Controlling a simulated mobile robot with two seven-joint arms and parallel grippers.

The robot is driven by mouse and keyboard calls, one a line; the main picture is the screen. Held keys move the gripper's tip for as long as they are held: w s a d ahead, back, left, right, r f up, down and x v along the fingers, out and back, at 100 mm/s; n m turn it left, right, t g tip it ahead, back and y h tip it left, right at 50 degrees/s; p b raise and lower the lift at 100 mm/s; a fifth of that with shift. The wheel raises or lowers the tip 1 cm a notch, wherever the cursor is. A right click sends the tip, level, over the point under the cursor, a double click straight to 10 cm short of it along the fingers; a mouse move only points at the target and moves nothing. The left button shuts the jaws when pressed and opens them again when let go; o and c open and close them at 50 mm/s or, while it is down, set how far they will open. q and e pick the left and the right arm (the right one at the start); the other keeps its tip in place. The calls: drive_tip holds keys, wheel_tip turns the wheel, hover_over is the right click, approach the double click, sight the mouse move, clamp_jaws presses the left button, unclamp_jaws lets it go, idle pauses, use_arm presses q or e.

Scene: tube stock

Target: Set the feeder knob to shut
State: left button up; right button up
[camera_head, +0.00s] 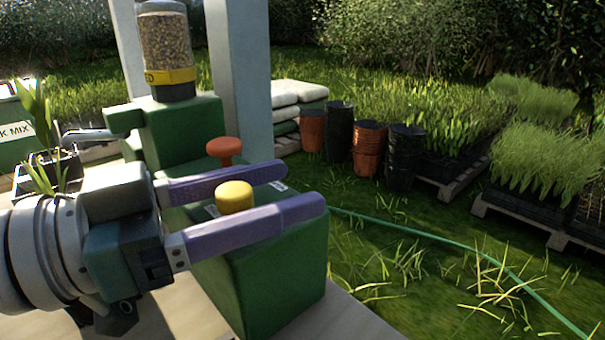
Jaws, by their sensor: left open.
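A green machine (290,275) stands on a pale bench, with a clear hopper of seed or grain (166,45) above its back part. An orange-red mushroom-shaped knob (224,147) and a yellow round knob (234,196) stand on it. Small white labels lie by the knobs, too small to read. I cannot tell which one is the feeder knob. My left gripper (299,189) comes in from the left, its purple fingers open. The yellow knob shows between the fingers; I cannot tell whether they touch it. The red knob is just beyond the far finger. My right gripper is out of view.
A potted plant (47,168) stands at the left behind my arm. A grey post (238,75) rises behind the machine. Stacked sacks (298,93), pots (369,148) and plant trays on pallets are farther back. A green hose (470,247) crosses the grass.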

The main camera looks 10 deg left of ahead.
use_arm(q)
drive_tip(key=p+v, duration=0.1)
drive_tip(key=v, duration=0.9)
idle(0.3)
